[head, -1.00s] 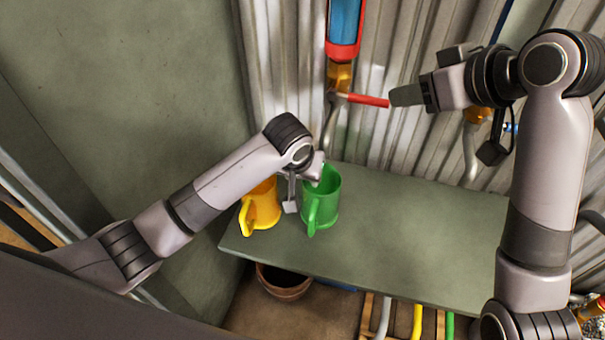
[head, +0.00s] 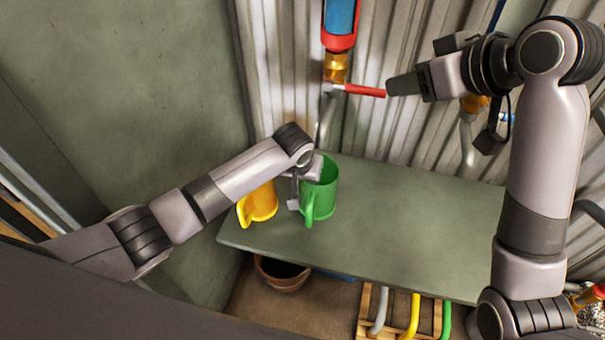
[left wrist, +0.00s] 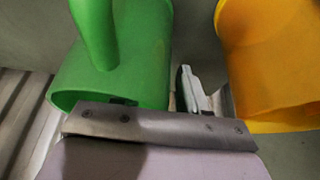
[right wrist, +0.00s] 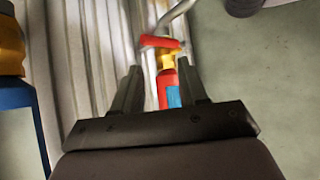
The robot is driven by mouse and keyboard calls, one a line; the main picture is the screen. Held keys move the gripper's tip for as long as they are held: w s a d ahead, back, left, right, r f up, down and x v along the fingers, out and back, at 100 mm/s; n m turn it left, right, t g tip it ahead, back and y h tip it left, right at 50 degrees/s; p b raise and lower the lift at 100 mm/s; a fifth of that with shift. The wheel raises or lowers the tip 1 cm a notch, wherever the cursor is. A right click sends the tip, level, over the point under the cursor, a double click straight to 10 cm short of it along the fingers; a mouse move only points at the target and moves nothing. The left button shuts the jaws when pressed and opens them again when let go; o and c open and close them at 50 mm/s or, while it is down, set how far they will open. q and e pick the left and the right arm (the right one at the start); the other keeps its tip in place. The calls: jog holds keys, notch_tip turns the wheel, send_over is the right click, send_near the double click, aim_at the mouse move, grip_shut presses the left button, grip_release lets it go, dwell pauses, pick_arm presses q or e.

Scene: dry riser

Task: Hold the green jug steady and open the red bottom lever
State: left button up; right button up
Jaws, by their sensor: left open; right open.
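The green jug (head: 322,190) stands on the table near its left back part, handle toward me. My left gripper (head: 306,172) is at the jug's upper left side and is open. In the left wrist view one finger shows in the gap between the green jug (left wrist: 140,50) and the yellow jug; the other finger is largely hidden at the green jug. The red lever (head: 362,90) sticks out to the right below a brass fitting. My right gripper (head: 390,87) is open at the lever's free end. In the right wrist view the lever (right wrist: 160,42) appears just beyond the fingertips (right wrist: 159,66).
The yellow jug (head: 260,203) stands close left of the green jug. The green-grey table (head: 410,230) is clear to the right. A corrugated wall (head: 410,50) rises behind. A brown pot (head: 282,274) sits below the table's front edge.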

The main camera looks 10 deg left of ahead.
pick_arm(q)
grip_shut()
pick_arm(e)
jog(key=m+t+y, duration=0.4)
jog(key=m, duration=1.5)
send_near(370, 94)
jog(key=shift+m, duration=0.3)
jog(key=x, duration=1.1)
